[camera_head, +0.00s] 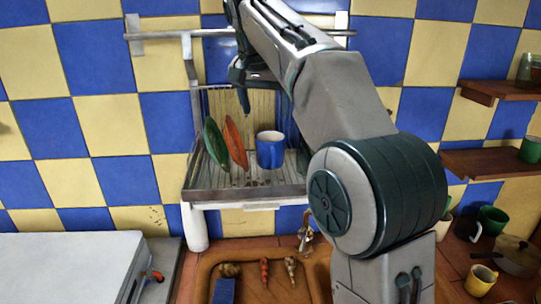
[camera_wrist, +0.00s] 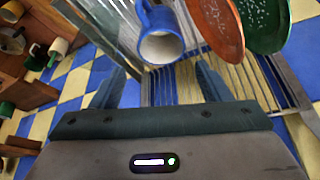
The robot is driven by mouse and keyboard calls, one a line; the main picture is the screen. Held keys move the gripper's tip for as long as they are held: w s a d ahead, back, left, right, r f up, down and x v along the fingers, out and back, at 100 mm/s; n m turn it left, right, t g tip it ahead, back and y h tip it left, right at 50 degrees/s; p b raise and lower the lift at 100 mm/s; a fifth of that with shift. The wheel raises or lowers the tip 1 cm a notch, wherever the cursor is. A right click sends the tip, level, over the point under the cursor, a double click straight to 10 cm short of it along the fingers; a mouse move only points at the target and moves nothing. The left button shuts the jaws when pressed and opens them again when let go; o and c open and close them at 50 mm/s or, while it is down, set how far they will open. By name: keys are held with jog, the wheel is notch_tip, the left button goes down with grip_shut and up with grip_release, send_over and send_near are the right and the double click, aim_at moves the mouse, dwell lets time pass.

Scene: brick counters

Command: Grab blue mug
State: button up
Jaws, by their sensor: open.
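The blue mug (camera_head: 270,153) stands upright in the metal dish rack (camera_head: 245,192) on the wall, to the right of an orange plate (camera_head: 235,143) and a green plate (camera_head: 214,142). In the wrist view the mug (camera_wrist: 163,22) is at the top centre, with its pale inside showing and its handle at the upper left. My gripper (camera_head: 244,100) is above the rack, higher than the mug and a little left of it. In the wrist view its fingers (camera_wrist: 163,85) are spread apart and nothing is between them; the mug is beyond the fingertips.
The plates stand on edge close beside the mug; the orange plate (camera_wrist: 217,25) is nearer it. The rack's slats and side rails surround them. Wooden shelves (camera_head: 490,162) with cups are at the right. A brown sink or tray (camera_head: 205,262) with small items lies below the rack.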

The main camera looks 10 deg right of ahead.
aim_at(270, 138)
jog(key=x, duration=1)
jog(key=shift+w+f+p, duration=0.25)
jog(key=shift+f+p, duration=0.05)
jog(key=shift+p, duration=0.05)
jog(key=c, duration=0.7)
